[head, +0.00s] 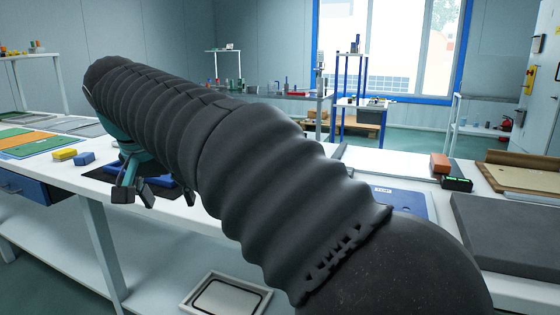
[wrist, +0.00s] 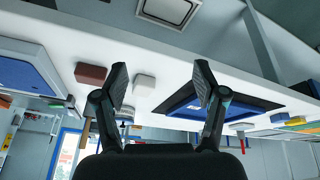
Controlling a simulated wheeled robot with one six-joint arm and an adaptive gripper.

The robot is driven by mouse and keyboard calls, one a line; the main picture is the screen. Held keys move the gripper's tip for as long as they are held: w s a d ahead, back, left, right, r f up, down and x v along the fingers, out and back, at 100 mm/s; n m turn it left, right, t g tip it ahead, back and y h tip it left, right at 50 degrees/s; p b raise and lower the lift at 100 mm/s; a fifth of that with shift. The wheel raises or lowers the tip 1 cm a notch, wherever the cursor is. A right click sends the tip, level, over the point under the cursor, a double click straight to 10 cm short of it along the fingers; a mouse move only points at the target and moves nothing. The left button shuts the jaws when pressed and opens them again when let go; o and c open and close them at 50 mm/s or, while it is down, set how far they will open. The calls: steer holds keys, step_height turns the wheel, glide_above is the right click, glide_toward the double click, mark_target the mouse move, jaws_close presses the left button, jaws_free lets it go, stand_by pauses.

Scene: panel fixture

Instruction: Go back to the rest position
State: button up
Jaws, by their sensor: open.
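My gripper (head: 135,190) shows at the left in the head view, below the end of my dark ribbed arm, over the white bench. Its two fingers are spread apart with nothing between them. In the wrist view my gripper (wrist: 160,82) is also open and empty, with the bench upside down behind it. A blue panel in a dark frame (wrist: 180,104) lies on the bench behind the right finger. A white block (wrist: 144,84) shows between the fingers, and a red-brown block (wrist: 90,74) lies left of them. My arm hides the bench's middle in the head view.
A yellow block (head: 64,154) and a blue block (head: 84,158) lie left of my gripper. Coloured panels (head: 35,140) lie farther left. A dark grey slab (head: 510,230) and an orange-brown block (head: 440,163) are at the right. A tray (head: 226,296) rests on the lower shelf.

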steer(key=s+d+f+n+y, duration=0.1)
steer(key=s+d+f+n, duration=0.15)
steer(key=d+f, duration=0.45)
steer(key=s+d+f+n+y, duration=0.1)
steer(key=s+d+f+n, duration=0.3)
steer(key=d, duration=0.6)
steer(key=s+d+f+m, duration=0.3)
steer(key=s+d, duration=0.2)
steer(key=d, duration=0.4)
steer(key=s+d+f+m+t+h, duration=0.1)
steer(key=s+d+f+m, duration=0.2)
steer(key=s+d, duration=0.3)
steer(key=shift+s+d+f+m, duration=0.3)
steer(key=shift+d+f, duration=0.4)
steer(key=shift+d, duration=1.2)
